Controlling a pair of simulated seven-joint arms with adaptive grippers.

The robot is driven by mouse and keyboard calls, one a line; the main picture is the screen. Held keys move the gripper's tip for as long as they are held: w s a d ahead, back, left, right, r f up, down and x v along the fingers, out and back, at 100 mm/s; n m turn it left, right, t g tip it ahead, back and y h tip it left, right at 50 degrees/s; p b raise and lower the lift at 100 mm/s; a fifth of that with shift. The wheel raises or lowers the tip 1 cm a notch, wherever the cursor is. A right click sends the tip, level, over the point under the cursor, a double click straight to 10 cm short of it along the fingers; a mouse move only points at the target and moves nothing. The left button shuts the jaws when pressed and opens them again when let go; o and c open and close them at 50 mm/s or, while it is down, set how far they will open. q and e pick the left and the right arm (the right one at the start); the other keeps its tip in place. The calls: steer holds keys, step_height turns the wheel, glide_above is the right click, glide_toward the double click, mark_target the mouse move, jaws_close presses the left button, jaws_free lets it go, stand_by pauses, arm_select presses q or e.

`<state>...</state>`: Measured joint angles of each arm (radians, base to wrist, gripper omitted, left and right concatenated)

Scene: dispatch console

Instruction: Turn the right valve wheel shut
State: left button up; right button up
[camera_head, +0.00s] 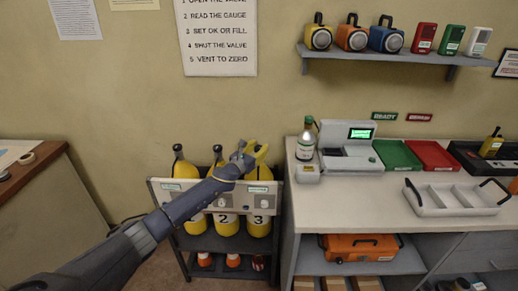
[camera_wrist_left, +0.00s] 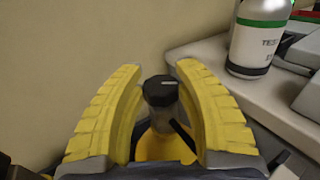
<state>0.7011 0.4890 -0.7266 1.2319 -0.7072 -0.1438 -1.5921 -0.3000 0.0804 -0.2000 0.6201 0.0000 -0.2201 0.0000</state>
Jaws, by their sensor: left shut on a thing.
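Three yellow cylinders stand in a rack (camera_head: 228,245); the middle one (camera_head: 226,225) is marked 2 and the right one (camera_head: 259,225) is marked 3. Black valve tops show on the left cylinder (camera_head: 178,150) and the middle one (camera_head: 217,153). My left gripper (camera_head: 258,152) is at the top of the right cylinder and hides its valve in the head view. My right gripper is out of view.
A panel (camera_head: 165,190) with gauges and knobs runs across the cylinders' front. The counter (camera_head: 350,205) to the right holds a bottle (camera_head: 306,140), a device (camera_head: 349,150) and a divided tray (camera_head: 457,200). The bottle (camera_wrist_left: 260,35) stands close to my left gripper in the wrist view.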

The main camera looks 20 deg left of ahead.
arm_select(q)
steer(key=m+g+h, duration=0.2)
steer(key=m+h, duration=0.1)
steer(key=h, duration=0.1)
steer(key=shift+h, duration=0.3)
steer(key=shift+r+m+g+h, duration=0.1)
steer(key=shift+m+g+h, duration=1.25)
steer(key=shift+h, duration=0.25)
steer(key=shift+m+g+h, duration=0.5)
steer(key=shift+m+g, duration=0.05)
steer(key=o, duration=1.2)
steer(key=shift+s+a, duration=0.35)
steer(key=shift+a, duration=0.05)
steer(key=v, duration=1.1)
